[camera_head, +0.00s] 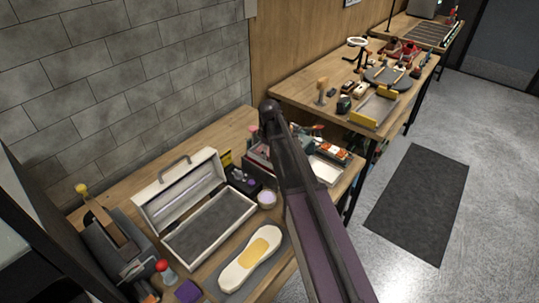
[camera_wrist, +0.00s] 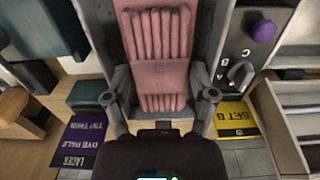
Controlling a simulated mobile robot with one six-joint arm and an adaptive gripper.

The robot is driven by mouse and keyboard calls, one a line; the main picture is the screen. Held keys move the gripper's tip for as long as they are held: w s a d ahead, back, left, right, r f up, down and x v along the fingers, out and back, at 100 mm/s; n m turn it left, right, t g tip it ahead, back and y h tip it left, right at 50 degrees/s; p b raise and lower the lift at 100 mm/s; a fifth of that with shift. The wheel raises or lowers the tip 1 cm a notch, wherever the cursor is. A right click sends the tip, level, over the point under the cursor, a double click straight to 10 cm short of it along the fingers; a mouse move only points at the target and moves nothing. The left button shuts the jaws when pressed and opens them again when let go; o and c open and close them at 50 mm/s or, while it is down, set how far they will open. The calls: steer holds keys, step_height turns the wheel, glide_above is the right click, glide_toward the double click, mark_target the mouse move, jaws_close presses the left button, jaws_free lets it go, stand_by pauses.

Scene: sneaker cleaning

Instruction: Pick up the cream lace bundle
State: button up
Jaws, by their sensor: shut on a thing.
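A lace bundle (camera_wrist: 158,35) shows in the wrist view as a stack of pinkish strands with a band (camera_wrist: 158,78) around its middle; it looks pink rather than cream here. My gripper (camera_wrist: 160,98) is shut on it, with one finger at each side. The bundle stands within a grey surround; I cannot tell whether it still touches it. In the head view my arm covers the gripper and the bundle.
A purple card (camera_wrist: 80,142) and a yellow "SET B" card (camera_wrist: 237,119) flank the gripper. In the head view, an open case (camera_head: 168,205) and a shoe sole (camera_head: 250,262) occupy the bench.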

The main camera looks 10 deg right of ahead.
steer(key=shift+r, duration=0.15)
step_height(320, 180, up, 4)
steer(key=p, duration=0.3)
steer(key=shift+f+p, duration=0.25)
steer(key=shift+p, duration=0.15)
steer(key=s+r+p, duration=0.1)
steer(key=s, duration=1.5)
steer(key=shift+r, duration=0.1)
